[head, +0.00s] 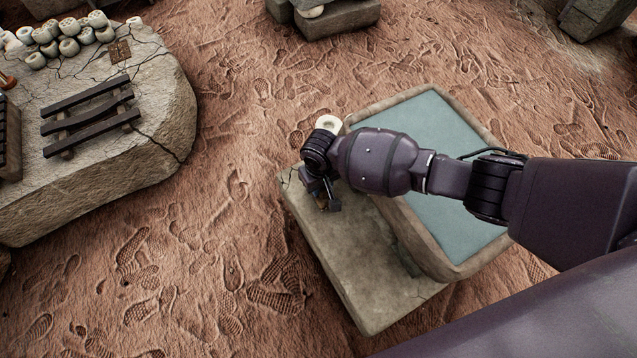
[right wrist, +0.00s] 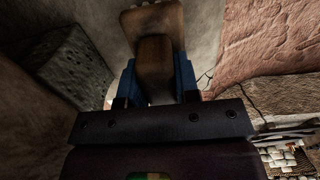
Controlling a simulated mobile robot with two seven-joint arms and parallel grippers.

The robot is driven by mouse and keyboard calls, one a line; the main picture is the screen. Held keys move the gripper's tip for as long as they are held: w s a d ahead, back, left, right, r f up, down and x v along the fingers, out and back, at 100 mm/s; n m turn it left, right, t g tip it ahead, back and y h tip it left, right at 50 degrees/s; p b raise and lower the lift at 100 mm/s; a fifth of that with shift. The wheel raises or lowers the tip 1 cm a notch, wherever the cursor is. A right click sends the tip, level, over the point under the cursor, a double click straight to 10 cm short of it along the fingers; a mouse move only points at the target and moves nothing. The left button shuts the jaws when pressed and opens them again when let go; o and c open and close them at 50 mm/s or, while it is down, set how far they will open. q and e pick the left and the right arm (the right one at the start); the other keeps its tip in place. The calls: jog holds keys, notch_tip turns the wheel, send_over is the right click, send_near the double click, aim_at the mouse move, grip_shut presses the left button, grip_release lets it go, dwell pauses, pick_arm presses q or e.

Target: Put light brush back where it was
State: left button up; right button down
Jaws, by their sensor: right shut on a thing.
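My right gripper (head: 328,197) comes in from the right, low over the near left part of a stone block (head: 375,275). In the right wrist view, its blue fingers (right wrist: 157,82) are shut on a brown wooden piece, likely the light brush (right wrist: 153,22). The piece widens beyond the fingertips; its far end and bristles are not clear. In the head view the gripper hides most of it, so I cannot tell whether it touches the stone. My left gripper is not in view.
A water-filled stone basin (head: 455,268) adjoins the block, under my right arm. A pale ring-shaped item (head: 328,123) is beside the basin's far left corner. A stone table (head: 165,95) at left holds a dark slatted rack (head: 90,112) and several pale pots (head: 68,47). Footprinted ground lies between.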

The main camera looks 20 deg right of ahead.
jog(key=shift+f, duration=0.35)
jog(key=shift+w+r, duration=0.1)
jog(key=shift+r, duration=0.1)
jog(key=shift+f, duration=0.1)
jog(key=shift+f, duration=0.15)
jog(key=c, duration=0.8)
grip_release()
jog(key=shift+c, duration=0.2)
